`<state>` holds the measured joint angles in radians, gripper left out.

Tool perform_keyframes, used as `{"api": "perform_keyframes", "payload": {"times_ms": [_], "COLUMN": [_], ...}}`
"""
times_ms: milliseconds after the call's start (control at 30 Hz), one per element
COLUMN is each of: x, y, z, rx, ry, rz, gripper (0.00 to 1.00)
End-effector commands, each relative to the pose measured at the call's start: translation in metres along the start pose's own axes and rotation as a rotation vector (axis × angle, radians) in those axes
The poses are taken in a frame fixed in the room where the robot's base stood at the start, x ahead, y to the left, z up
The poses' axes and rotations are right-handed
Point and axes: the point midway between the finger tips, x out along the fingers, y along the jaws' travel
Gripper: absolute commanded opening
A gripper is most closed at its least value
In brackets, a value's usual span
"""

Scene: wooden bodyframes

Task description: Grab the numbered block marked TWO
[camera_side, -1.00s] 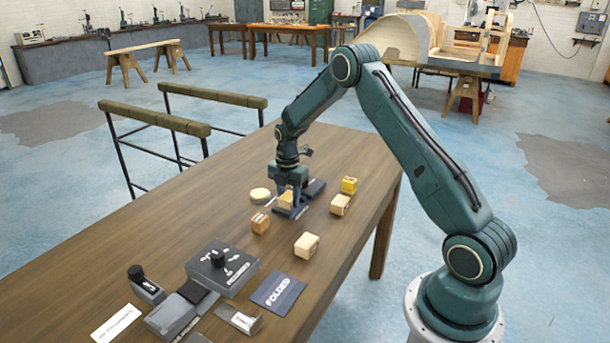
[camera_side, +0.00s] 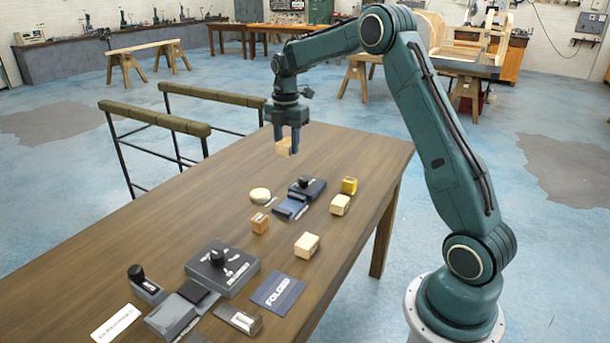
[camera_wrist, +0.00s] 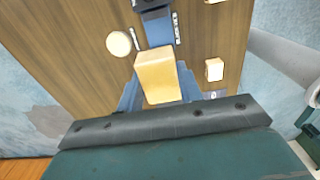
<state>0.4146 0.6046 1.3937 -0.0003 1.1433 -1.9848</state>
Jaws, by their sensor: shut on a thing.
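My gripper (camera_side: 287,146) is shut on a light wooden block (camera_side: 283,148) and holds it in the air above the table. The held block also shows in the wrist view (camera_wrist: 158,74), between the blue fingers, with a plain pale face; I cannot read a number on it. Other blocks stand on the table: an orange-brown one (camera_side: 260,223) with a mark on its side, a pale one (camera_side: 307,245), another pale one (camera_side: 340,204) and a yellow one (camera_side: 349,186). Their numbers are too small to read.
A dark blue device with a black knob (camera_side: 300,199) lies below my gripper, beside a round cream disc (camera_side: 260,195). A grey box with a knob (camera_side: 222,268), a dark blue card (camera_side: 277,292) and a white label (camera_side: 116,323) lie nearer. The table's far part is clear.

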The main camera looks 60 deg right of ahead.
Motion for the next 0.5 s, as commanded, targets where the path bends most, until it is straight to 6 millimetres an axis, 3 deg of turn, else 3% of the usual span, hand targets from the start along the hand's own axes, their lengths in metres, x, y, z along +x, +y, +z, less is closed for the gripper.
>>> {"api": "perform_keyframes", "payload": {"times_ms": [200, 500], "x": [-0.015, -0.016], "y": [0.0, 0.0], "z": [0.0, 0.0], "rx": [0.0, 0.0], "ry": [0.0, 0.0], "rz": [0.0, 0.0], "gripper": [0.13, 0.13]}}
